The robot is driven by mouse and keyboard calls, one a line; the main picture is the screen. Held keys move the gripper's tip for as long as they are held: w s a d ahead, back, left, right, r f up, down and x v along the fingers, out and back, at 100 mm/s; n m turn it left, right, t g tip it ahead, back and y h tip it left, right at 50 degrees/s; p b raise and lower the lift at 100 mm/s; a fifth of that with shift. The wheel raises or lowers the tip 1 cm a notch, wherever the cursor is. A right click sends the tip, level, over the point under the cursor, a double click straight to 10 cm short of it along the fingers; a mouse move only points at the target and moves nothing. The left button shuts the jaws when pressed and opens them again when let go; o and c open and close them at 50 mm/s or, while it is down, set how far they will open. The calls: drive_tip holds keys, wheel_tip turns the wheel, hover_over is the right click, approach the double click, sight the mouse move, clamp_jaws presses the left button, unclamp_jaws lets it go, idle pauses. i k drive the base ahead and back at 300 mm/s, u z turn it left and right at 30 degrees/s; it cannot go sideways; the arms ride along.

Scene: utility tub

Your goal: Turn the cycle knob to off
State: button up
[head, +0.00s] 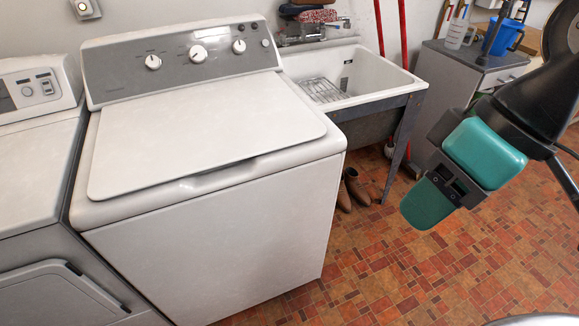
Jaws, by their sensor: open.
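The white top-load washer (215,225) stands at the centre left with its lid down. Its grey control panel (120,65) carries three white round knobs: a left knob (153,62), a larger middle knob (198,53) with markings around it, and a right knob (239,46). The labels are too small to read, so I cannot tell for sure which is the cycle knob or its setting. My gripper (456,181), with teal fingers, is open and empty at the right. It is over the floor area, well apart from the washer and its knobs.
A white utility tub (385,80) with a wire rack (322,90) stands right of the washer. A grey cabinet (440,100) with a blue jug (503,37) is behind my arm. Brown shoes (360,187) sit below the tub. Another appliance (30,165) adjoins the washer's left. Tiled floor in front is clear.

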sight(197, 54)
drive_tip(key=z, duration=1.5)
drive_tip(key=i, duration=1.75)
drive_tip(key=u, duration=3.3)
